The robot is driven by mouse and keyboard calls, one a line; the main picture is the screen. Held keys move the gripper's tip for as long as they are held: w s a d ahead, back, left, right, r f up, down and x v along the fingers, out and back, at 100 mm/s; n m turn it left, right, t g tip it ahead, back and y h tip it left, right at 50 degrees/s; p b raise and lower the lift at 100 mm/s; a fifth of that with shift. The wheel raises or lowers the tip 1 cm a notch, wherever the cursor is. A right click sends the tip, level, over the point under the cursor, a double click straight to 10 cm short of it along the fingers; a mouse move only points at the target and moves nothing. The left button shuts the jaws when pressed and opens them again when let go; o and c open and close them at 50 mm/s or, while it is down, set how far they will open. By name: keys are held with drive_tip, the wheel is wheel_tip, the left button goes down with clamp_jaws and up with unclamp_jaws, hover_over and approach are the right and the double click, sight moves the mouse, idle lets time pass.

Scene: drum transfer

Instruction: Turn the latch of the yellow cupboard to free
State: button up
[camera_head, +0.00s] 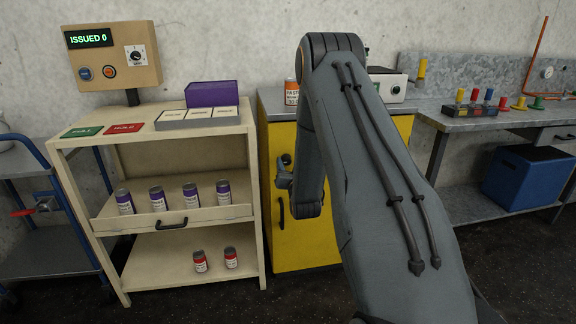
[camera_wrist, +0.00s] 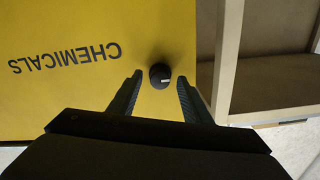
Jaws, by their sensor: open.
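The yellow cupboard (camera_head: 300,245) stands behind my arm in the head view, its door partly hidden by the arm. In the wrist view the yellow door (camera_wrist: 60,100) fills the left, with the word CHEMICALS upside down. The latch (camera_wrist: 160,71) is a round dark knob with a small pale mark on its lower right side. My gripper (camera_wrist: 160,80) is open, one finger on each side of the knob, with gaps showing between. Whether the fingertips reach around the knob in depth is hard to tell. In the head view only part of my gripper (camera_head: 284,177) shows.
A cream shelf unit (camera_head: 140,245) with several small cans stands close left of the cupboard; its frame shows in the wrist view (camera_wrist: 229,60). A dark handle (camera_head: 281,212) is lower on the door. A grey workbench (camera_head: 470,122) stands to the right.

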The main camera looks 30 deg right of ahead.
drive_tip(key=shift+w, duration=0.2)
drive_tip(key=c, duration=1)
drive_tip(key=shift+c, duration=0.2)
